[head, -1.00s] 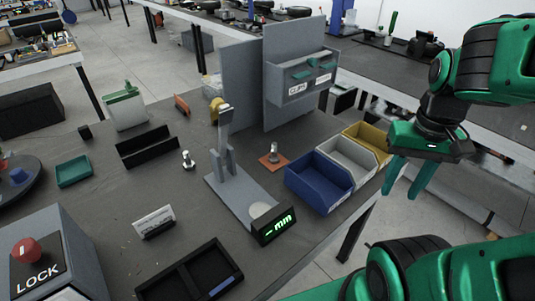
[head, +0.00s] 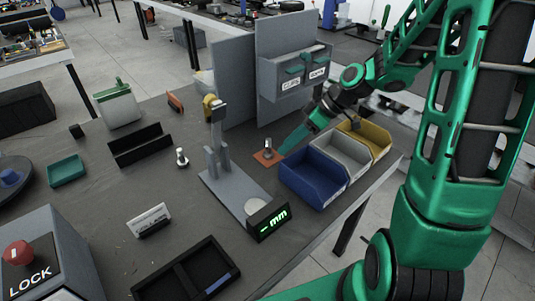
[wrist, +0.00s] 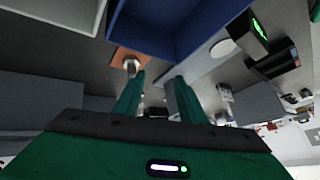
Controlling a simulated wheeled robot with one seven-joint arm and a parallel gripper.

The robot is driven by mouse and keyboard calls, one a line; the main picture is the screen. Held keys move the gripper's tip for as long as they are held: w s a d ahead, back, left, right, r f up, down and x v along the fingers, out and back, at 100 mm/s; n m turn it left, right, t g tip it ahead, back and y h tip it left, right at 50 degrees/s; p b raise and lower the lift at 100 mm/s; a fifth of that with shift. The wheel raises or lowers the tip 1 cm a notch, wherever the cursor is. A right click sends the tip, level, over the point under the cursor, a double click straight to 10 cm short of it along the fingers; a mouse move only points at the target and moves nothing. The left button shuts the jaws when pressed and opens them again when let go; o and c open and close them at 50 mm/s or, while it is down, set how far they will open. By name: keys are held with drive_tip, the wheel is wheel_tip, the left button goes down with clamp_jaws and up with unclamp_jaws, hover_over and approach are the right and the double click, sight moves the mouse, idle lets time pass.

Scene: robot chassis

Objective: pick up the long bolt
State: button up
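One metal bolt (head: 268,147) stands upright on an orange pad (head: 262,160), left of the blue bin. A second metal bolt (head: 181,157) stands on the grey table left of the measuring stand. I cannot tell for sure which is the longer. My gripper (head: 285,149) reaches down from the right, its fingertips just right of the bolt on the pad. In the wrist view my gripper (wrist: 159,77) is open, with its green fingers apart and nothing held. That bolt (wrist: 131,67) shows there just beyond the left fingertip, not between the fingers.
Blue (head: 311,179), grey (head: 345,161) and yellow (head: 372,144) bins stand close to my gripper. The measuring stand (head: 228,183) is left of the pad. A grey upright panel (head: 284,88) with a clip holder (head: 294,75) rises behind. A black divided tray (head: 187,284) lies in front.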

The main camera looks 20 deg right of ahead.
sight(268, 139)
drive_tip(key=w+d+f+n+t+y, duration=0.1)
drive_tip(key=w+d+n+t+y, duration=0.1)
drive_tip(key=w+d+n+y, duration=0.25)
drive_tip(key=shift+y, duration=0.55)
drive_tip(key=x, duration=1)
drive_tip(key=shift+w+d+f, duration=0.15)
drive_tip(key=shift+w+f, duration=0.15)
drive_tip(key=shift+w, duration=0.05)
clamp_jaws()
